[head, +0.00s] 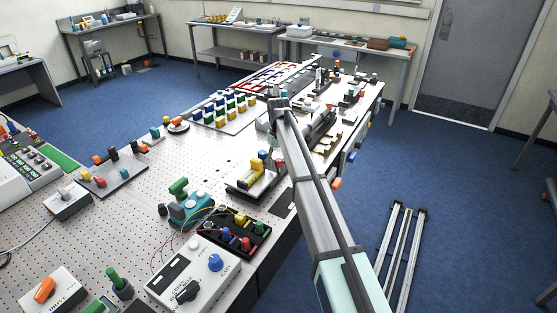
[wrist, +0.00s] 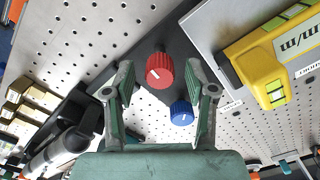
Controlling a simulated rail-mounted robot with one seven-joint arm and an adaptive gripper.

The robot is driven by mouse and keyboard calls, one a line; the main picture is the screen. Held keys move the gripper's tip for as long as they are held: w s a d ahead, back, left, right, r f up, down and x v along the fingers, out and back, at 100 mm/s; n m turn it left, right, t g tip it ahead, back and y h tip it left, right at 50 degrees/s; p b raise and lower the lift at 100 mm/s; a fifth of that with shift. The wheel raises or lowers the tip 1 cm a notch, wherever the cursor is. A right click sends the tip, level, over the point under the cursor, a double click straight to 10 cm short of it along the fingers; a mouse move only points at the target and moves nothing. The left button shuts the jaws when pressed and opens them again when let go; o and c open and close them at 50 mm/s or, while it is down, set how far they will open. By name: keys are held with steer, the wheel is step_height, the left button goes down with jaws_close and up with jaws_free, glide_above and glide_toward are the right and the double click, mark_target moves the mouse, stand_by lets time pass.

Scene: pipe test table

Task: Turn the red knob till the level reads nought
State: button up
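The red knob (wrist: 159,66) is round and ridged, with a white mark on its face. In the wrist view it stands on a dark plate, between the fingertips in the picture, with gaps on both sides. My gripper (wrist: 160,86) is open and empty. A blue knob (wrist: 182,112) is just below and right of the red one. The yellow level (wrist: 275,58), marked mm/m, lies at the upper right; its reading cannot be made out. In the head view the level (head: 257,169) sits on its plate. The red knob cannot be made out there, and my arm largely hides the gripper.
A teal device with a green handle (head: 179,189) and a dark box of coloured knobs (head: 236,233) stand near the level. A white control box (head: 192,277) is closer. The perforated table (head: 140,225) has free room on its left side.

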mark_target(278, 160)
steer(key=shift+r, duration=0.1)
step_height(278, 160, up, 12)
stand_by(0.5)
